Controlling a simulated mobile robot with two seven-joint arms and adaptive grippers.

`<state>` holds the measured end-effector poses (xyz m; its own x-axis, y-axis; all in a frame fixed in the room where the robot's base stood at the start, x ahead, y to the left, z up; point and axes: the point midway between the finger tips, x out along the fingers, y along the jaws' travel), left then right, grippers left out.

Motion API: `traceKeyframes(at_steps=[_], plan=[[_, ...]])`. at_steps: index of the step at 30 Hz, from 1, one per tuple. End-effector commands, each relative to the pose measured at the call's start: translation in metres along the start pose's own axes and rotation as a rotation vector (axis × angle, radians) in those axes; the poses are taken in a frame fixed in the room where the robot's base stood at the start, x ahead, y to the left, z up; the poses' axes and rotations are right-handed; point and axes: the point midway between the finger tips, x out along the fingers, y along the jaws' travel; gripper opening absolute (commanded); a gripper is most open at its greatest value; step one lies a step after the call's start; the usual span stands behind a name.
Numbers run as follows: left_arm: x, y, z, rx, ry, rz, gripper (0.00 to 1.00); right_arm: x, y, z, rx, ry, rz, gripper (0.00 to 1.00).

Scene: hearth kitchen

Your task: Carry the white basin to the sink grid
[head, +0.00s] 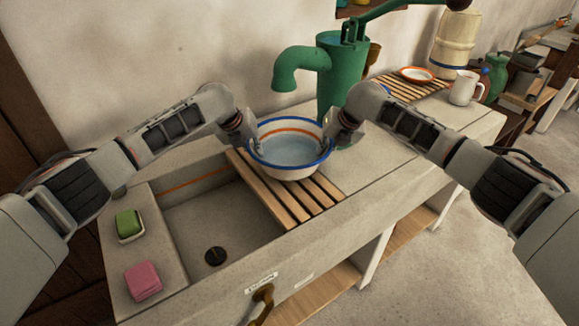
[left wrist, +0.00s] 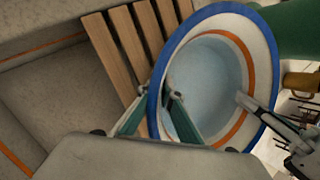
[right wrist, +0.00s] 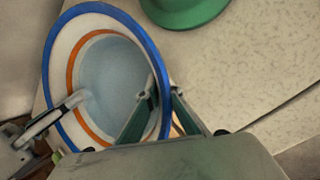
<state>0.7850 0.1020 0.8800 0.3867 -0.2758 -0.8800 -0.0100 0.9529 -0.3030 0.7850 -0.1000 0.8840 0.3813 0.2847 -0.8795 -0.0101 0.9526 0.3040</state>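The white basin (head: 290,150) has a blue rim and an orange inner band. It is upright over the back part of the slatted wooden sink grid (head: 262,188); whether its base touches the slats cannot be told. My left gripper (head: 250,142) is shut on the basin's left rim. In the left wrist view one finger is inside the basin (left wrist: 208,75) and one outside. My right gripper (head: 333,140) is shut on the right rim, likewise with one finger inside the basin (right wrist: 112,75) in the right wrist view. The basin hides part of the grid.
The green pump (head: 335,75) stands close behind the basin. The open sink (head: 190,225) is left of the grid. A mug (head: 464,88) and plate (head: 416,74) are far right. Counter right of the grid is clear.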

Motion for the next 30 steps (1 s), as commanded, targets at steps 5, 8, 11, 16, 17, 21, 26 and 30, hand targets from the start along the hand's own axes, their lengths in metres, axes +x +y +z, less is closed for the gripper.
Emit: traceKeyframes(at_steps=[5, 8, 11, 16, 17, 21, 26, 30], plan=[[0.006, -0.001, -0.003, 0.004, -0.002, -0.003, 0.00, 0.006, 0.001, -0.002, -0.004, -0.003, 0.002, 0.00], [0.010, 0.000, -0.004, 0.005, -0.002, -0.003, 0.00, 0.010, 0.000, -0.004, -0.004, -0.002, 0.002, 0.00], [0.014, 0.001, -0.006, 0.005, -0.001, -0.004, 0.00, 0.014, -0.002, -0.006, -0.004, -0.001, 0.003, 0.00], [0.015, 0.003, -0.007, 0.004, 0.000, -0.001, 0.21, 0.016, -0.003, -0.007, -0.004, 0.000, 0.001, 0.21], [0.015, 0.003, -0.007, 0.003, 0.000, -0.001, 0.21, 0.016, -0.004, -0.007, -0.003, 0.000, 0.000, 0.21], [0.016, 0.004, -0.007, 0.002, 0.000, -0.001, 0.21, 0.016, -0.005, -0.007, -0.002, 0.000, 0.000, 0.21], [0.016, 0.005, -0.007, 0.001, 0.000, 0.000, 0.21, 0.016, -0.005, -0.007, -0.001, 0.000, -0.001, 0.21], [0.015, 0.005, -0.006, 0.001, 0.000, 0.000, 0.21, 0.016, -0.005, -0.006, -0.001, 0.000, -0.001, 0.21]])
